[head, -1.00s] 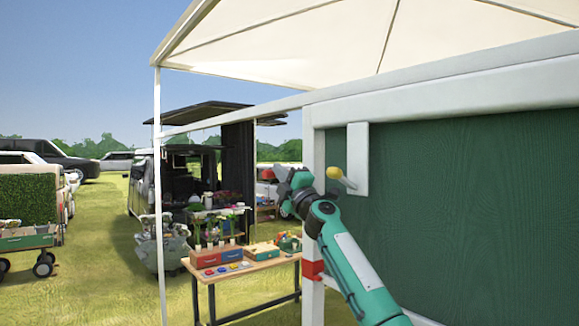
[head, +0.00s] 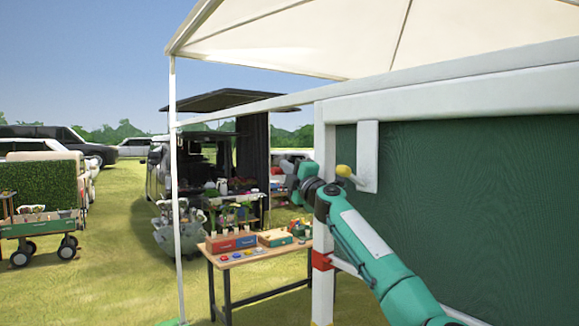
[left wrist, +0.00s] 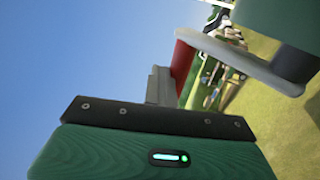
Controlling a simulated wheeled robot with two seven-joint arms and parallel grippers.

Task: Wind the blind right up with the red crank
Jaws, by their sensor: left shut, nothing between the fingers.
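My left gripper (head: 294,174) is in front of the white post at the left end of a dark green panel (head: 460,190). A red piece (head: 321,260) is on the post, lower down. In the left wrist view, a red part (left wrist: 182,62) and a light grey bar (left wrist: 225,50) are just beyond my grey fingers. I cannot tell whether either red part is the crank. My right gripper is not in view.
A wooden table (head: 262,254) with boxes and small colored items stands left of the post. A thin white canopy pole (head: 175,200) is nearer the left. Parked vehicles and a green cart (head: 40,225) stand on open grass.

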